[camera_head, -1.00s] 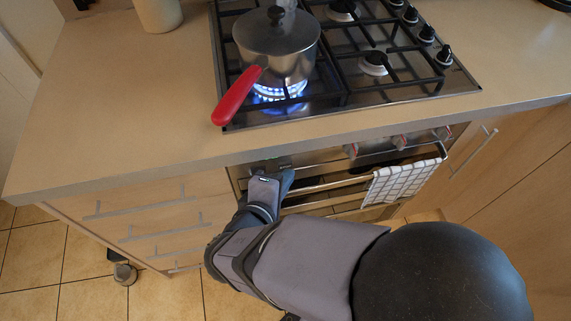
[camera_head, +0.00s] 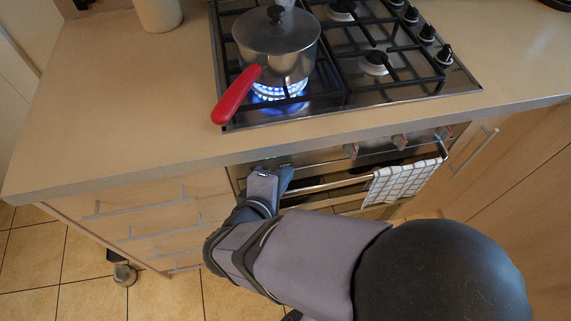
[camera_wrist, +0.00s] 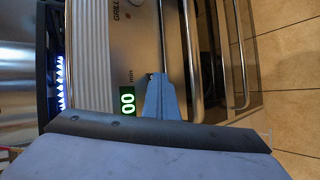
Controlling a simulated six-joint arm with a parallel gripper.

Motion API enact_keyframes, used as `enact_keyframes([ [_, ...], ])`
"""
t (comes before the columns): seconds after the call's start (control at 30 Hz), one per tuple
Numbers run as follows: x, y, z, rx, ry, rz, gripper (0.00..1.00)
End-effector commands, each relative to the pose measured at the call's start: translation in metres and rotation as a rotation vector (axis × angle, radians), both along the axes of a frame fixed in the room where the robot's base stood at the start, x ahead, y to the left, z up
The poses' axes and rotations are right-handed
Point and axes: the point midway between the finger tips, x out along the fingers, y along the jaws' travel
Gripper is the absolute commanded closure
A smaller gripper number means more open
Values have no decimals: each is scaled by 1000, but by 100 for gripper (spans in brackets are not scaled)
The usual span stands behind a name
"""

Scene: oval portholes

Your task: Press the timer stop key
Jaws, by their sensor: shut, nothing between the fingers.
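The oven's steel control panel (camera_wrist: 118,50) runs up the wrist view. A timer display (camera_wrist: 128,101) on it shows green digits ending in 00, with "min" beside it. My gripper (camera_wrist: 157,79) is shut and empty, its tips at the panel just right of and above the display as pictured. A small dark spot shows at the tips; I cannot tell whether it is the stop key or whether the tips touch it. In the head view my gripper (camera_head: 284,172) is at the left end of the oven front, under the counter edge. The keys are hidden there.
A pot with a red handle (camera_head: 237,95) sits over a lit blue burner (camera_head: 279,90). The oven handle bar (camera_head: 328,184) runs just right of my gripper, with a checked towel (camera_head: 397,183) on it. The counter edge (camera_head: 150,178) overhangs the panel.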

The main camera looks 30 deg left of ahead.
Motion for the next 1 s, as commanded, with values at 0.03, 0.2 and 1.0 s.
enact_keyframes([
  [0.03, 0, 0, 0, 1, 0, 1, 100],
  [0.2, 0, 0, 0, 1, -1, 1, 100],
  [1.0, -12, -12, 0, 1, 0, -1, 100],
])
